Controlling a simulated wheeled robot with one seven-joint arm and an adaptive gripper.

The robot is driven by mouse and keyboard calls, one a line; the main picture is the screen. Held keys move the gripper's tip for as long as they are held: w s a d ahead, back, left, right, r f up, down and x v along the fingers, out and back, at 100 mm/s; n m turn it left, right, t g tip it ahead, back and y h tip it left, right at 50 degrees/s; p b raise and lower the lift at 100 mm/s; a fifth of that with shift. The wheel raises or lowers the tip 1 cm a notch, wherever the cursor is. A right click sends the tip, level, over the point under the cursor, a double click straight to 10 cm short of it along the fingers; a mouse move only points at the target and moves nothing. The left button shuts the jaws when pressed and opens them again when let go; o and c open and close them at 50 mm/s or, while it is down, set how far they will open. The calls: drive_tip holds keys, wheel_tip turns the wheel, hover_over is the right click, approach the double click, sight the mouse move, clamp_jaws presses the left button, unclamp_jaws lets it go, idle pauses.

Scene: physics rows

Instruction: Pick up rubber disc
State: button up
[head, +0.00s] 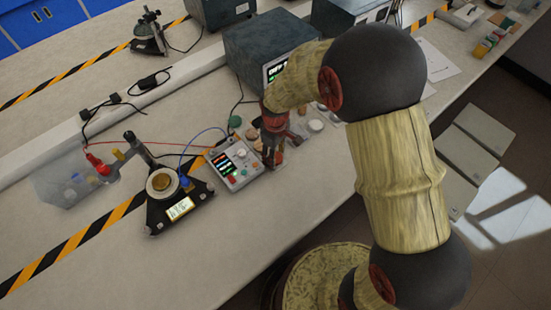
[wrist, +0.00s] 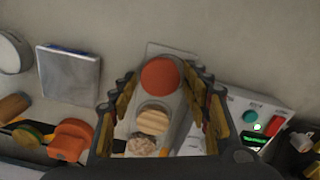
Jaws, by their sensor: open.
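A round red-orange disc (wrist: 160,75), which looks like the rubber disc, lies at the far end of a pale strip-like holder in the wrist view. A wood-coloured disc (wrist: 153,121) and a speckled disc (wrist: 142,145) lie in line with it, nearer to me. My gripper (wrist: 159,84) is open, its fingers on either side of this row. The red-orange disc shows between the fingertips; I cannot tell whether they touch it. In the head view my gripper (head: 272,155) points down beside the small meter box, and mostly hides what is under it.
The meter box (head: 235,165) with lit displays and leads stands close left of my gripper; it also shows in the wrist view (wrist: 262,115). Several small discs and blocks crowd around. The front left bench is clear.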

drive_tip(key=shift+c, duration=1.2)
drive_tip(key=c, duration=0.7)
drive_tip(key=shift+o, duration=0.2)
